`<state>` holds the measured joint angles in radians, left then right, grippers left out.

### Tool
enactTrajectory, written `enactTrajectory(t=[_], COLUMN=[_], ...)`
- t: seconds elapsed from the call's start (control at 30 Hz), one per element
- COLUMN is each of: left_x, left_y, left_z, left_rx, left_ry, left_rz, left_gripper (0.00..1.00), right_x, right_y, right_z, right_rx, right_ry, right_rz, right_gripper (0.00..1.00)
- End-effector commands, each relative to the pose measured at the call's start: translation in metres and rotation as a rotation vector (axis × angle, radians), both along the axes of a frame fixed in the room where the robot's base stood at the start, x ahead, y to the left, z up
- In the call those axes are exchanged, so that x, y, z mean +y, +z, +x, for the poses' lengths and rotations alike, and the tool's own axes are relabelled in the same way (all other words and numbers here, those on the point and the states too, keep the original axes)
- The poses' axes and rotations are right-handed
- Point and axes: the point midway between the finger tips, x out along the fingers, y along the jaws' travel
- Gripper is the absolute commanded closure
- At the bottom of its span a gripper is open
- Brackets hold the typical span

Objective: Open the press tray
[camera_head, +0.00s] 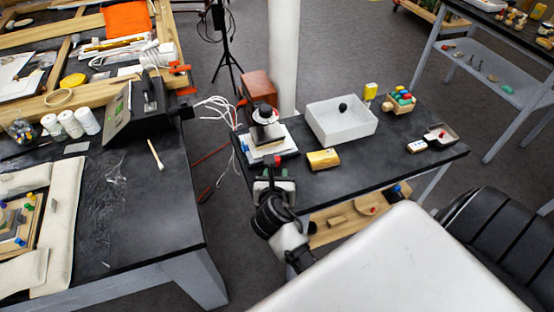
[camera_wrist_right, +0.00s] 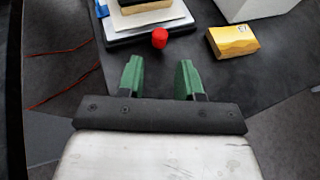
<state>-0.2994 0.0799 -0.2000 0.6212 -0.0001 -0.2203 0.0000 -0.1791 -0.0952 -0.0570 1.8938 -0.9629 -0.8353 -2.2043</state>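A press-like stack (camera_head: 268,143) stands at the left end of the dark small table, with a black-topped metal weight (camera_head: 265,120) on it. In the right wrist view its flat base (camera_wrist_right: 118,38) shows at the top, with a red knob (camera_wrist_right: 160,38) at its front edge. It looks like the tray's handle; the tray appears shut. My right gripper (camera_head: 273,180) is at the table's front edge, before the stack. In the wrist view its green fingers (camera_wrist_right: 160,76) are apart and empty, a short way short of the knob. My left gripper is not in view.
A yellow box (camera_head: 323,159) lies right of the stack; it also shows in the wrist view (camera_wrist_right: 233,41). A white bin (camera_head: 342,125) stands behind it. A large worktable (camera_head: 140,205) is at the left, across a gap with red cables.

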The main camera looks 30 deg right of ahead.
Motion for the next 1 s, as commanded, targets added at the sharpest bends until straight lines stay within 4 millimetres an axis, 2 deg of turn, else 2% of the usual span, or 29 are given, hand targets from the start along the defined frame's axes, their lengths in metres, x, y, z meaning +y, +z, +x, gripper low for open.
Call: enactTrajectory(t=[0.3, 0.5, 0.87, 0.9, 1.0], left_x=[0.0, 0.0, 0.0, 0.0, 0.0], left_y=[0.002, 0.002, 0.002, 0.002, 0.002], left_z=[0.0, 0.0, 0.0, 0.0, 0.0], left_rx=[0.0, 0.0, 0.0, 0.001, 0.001], left_ry=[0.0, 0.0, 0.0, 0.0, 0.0], left_rz=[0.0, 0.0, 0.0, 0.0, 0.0], left_gripper=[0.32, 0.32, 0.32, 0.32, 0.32], right_x=[-0.033, -0.046, -0.05, -0.05, -0.05], right_y=[-0.022, -0.032, -0.035, -0.035, -0.035], right_z=[0.046, 0.063, 0.068, 0.068, 0.068], right_rx=[-0.001, 0.0, -0.002, -0.002, -0.001], right_ry=[-0.002, -0.002, -0.002, -0.002, -0.002], right_rz=[0.003, 0.004, 0.006, 0.006, 0.005], right_gripper=[0.64, 0.64, 0.64, 0.66, 0.81])
